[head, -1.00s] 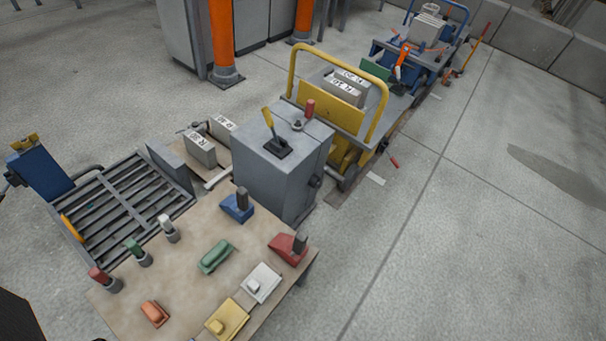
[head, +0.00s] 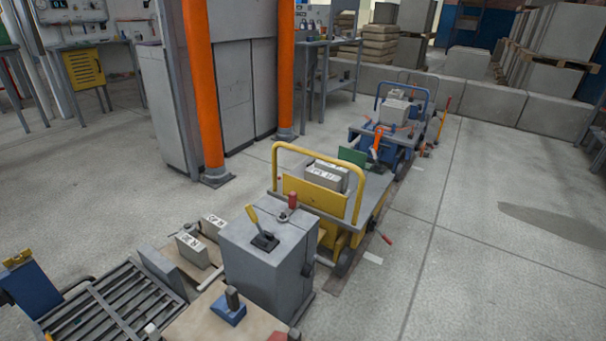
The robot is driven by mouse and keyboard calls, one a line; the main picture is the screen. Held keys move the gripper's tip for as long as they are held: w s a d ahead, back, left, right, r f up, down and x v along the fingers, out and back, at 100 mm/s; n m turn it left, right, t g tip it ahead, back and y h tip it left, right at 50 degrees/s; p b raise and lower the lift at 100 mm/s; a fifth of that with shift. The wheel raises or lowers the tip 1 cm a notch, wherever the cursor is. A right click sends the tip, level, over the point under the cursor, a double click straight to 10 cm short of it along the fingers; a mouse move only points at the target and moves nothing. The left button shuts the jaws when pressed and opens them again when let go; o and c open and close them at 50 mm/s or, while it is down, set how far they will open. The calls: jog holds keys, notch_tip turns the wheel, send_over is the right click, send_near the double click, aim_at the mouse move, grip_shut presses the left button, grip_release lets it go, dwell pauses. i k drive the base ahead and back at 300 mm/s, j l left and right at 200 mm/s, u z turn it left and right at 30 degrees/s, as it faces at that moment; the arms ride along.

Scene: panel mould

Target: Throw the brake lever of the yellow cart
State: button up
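The yellow cart (head: 312,194) stands right of the middle in the head view, behind a grey cabinet. It has a yellow tube handle and yellow end plate, and carries grey blocks (head: 327,174). A lever with a red grip (head: 384,237) sticks out low at the cart's right side; its base is too small to make out. The grey cabinet (head: 262,268) hides part of the cart's near end. A yellow-handled lever (head: 254,218) and a red knob (head: 292,200) are on the cabinet top. My gripper is not in view.
A blue cart (head: 390,135) stands behind the yellow cart. Orange posts (head: 203,90) rise at the left. A roller table (head: 105,305) and a workbench (head: 205,325) fill the lower left. Open concrete floor (head: 470,265) lies to the right.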

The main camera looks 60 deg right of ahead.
aim_at(384, 237)
jog(key=z, duration=2.3)
